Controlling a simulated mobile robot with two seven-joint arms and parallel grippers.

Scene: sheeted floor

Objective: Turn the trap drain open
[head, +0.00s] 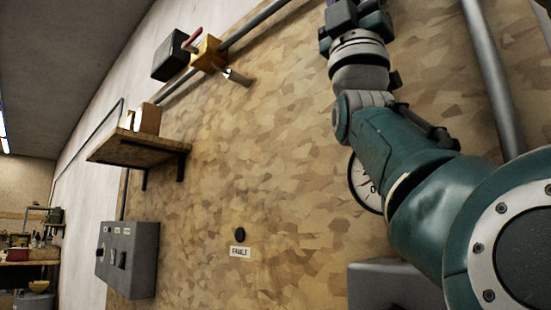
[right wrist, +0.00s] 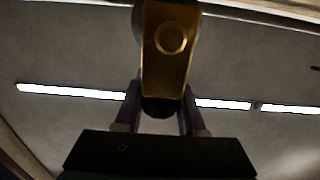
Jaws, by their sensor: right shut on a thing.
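In the right wrist view, a brass-coloured fitting (right wrist: 168,50) with a round raised ring on its face stands upright at top centre. It looks like the trap drain, but I cannot be sure. My right gripper (right wrist: 161,98) is shut on the dark lower end of this fitting, one finger on each side. In the head view my right arm reaches up along the panel, and its fingers lie beyond the top edge. The fitting is not seen there. My left gripper is in neither view.
A yellow valve (head: 207,53) with a red handle sits on a pipe beside a black box (head: 172,55). A wooden shelf (head: 125,150) holds small boxes. A grey switch box (head: 130,258) is below. A gauge (head: 362,185) is partly behind my arm. A grey pipe (head: 493,75) runs at right.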

